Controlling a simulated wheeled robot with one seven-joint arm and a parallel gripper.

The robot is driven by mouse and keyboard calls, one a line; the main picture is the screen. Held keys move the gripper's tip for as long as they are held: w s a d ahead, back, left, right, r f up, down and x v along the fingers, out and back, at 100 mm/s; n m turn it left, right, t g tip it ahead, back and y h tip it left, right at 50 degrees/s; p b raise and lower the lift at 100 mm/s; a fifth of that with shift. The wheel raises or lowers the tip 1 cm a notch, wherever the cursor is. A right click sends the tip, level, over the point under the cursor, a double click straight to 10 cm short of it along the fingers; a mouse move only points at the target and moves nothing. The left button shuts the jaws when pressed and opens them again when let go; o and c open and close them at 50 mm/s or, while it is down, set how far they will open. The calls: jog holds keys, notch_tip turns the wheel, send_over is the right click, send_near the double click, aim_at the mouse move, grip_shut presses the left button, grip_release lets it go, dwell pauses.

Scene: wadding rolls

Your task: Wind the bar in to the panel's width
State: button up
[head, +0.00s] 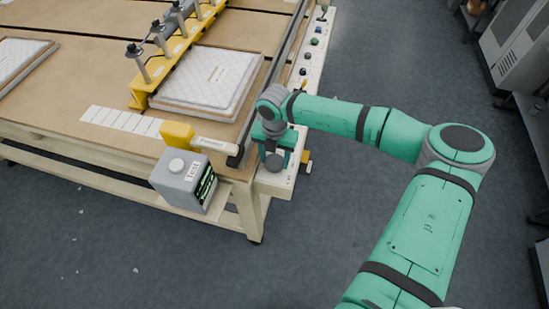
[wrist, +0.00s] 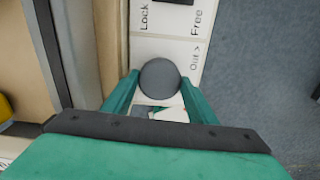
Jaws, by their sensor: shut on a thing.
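My gripper (wrist: 159,88) is shut on a round dark grey knob (wrist: 159,80), with one green finger on each side of it in the wrist view. In the head view my gripper (head: 274,150) points down at the table's front right corner, and the knob (head: 274,162) shows below it.
The control strip (wrist: 165,48) beside the knob reads "Lock", "Free" and "Out >".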

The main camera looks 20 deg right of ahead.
aim_at(275, 161)
jog(key=m, duration=0.5)
jog(key=shift+m, duration=0.3)
jog(key=m, duration=0.5)
jog(key=shift+s, duration=0.1)
jog(key=shift+m, duration=0.4)
jog(key=o, duration=1.1)
jog(key=shift+c, duration=0.2)
notch_tip(275, 161, up, 11)
jog(key=shift+f, duration=0.15)
dwell(0.3)
